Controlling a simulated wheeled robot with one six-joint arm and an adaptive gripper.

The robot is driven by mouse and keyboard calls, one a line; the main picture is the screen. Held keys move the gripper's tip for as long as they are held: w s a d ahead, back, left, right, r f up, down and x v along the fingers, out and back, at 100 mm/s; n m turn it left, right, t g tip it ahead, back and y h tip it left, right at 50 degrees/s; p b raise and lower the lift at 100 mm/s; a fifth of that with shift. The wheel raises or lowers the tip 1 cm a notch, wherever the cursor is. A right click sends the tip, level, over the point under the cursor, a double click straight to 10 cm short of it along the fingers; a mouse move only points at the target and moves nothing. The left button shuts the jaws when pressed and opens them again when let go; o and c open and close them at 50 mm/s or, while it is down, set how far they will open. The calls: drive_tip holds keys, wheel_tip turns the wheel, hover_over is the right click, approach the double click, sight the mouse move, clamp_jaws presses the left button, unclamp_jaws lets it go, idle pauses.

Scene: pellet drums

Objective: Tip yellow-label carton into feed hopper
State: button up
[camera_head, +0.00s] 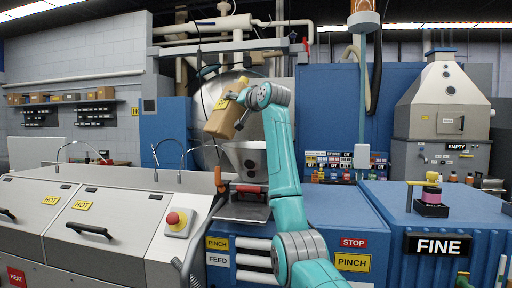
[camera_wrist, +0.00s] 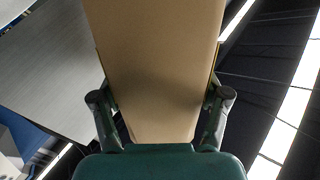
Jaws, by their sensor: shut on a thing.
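A tan carton (camera_head: 219,122) with a yellow label (camera_head: 222,103) is held in the air, tilted, above and to the left of the feed hopper. My gripper (camera_head: 239,105) is shut on the carton from its right side. In the wrist view, the carton (camera_wrist: 155,65) fills the middle, with a finger of my gripper (camera_wrist: 160,105) on each side of it. The feed hopper (camera_head: 245,160) is a grey metal funnel partly behind my arm. Its rim looks pale; I cannot tell what is inside. The carton's opening is not clear to see.
Grey covers marked HOT (camera_head: 85,205) stand at left, with a red stop button (camera_head: 177,218) near the hopper. Curved metal pipes (camera_head: 170,155) rise left of the hopper. A blue cabinet marked FINE (camera_head: 437,245) stands at right. A shelf of small bottles (camera_head: 345,165) is behind.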

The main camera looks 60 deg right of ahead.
sight(232, 126)
drive_tip(key=shift+d+f+m, duration=0.1)
drive_tip(key=shift+f+m, duration=0.7)
drive_tip(key=shift+f, duration=0.05)
drive_tip(key=f, duration=0.1)
drive_tip(key=f+m, duration=0.1)
drive_tip(key=f, duration=0.1)
drive_tip(key=shift+w+a+f+m, duration=0.1)
drive_tip(key=shift+a+f+m, duration=0.2)
drive_tip(key=shift+a+m, duration=0.1)
drive_tip(key=shift+w+a+f+m, duration=0.15)
drive_tip(key=shift+a+f+m, duration=0.15)
drive_tip(key=shift+f+m, duration=0.35)
drive_tip(key=shift+w+a+f+m, duration=0.15)
drive_tip(key=shift+a+f+m, duration=0.1)
drive_tip(key=shift+f+m, duration=0.4)
drive_tip(key=shift+a+f+m, duration=0.15)
drive_tip(key=shift+f+m, duration=0.1)
drive_tip(key=shift+m, duration=0.15)
drive_tip(key=shift+w+a+m+p, duration=0.25)
drive_tip(key=shift+m+p, duration=0.15)
drive_tip(key=shift+m, duration=0.5)
drive_tip(key=shift+s+d+m+p, duration=0.25)
drive_tip(key=shift+d+m+p, duration=0.1)
drive_tip(key=shift+m, duration=0.45)
drive_tip(key=shift+r+m+p, duration=0.15)
drive_tip(key=shift+m+p, duration=0.15)
drive_tip(key=shift+m, duration=1.2)
idle(0.6)
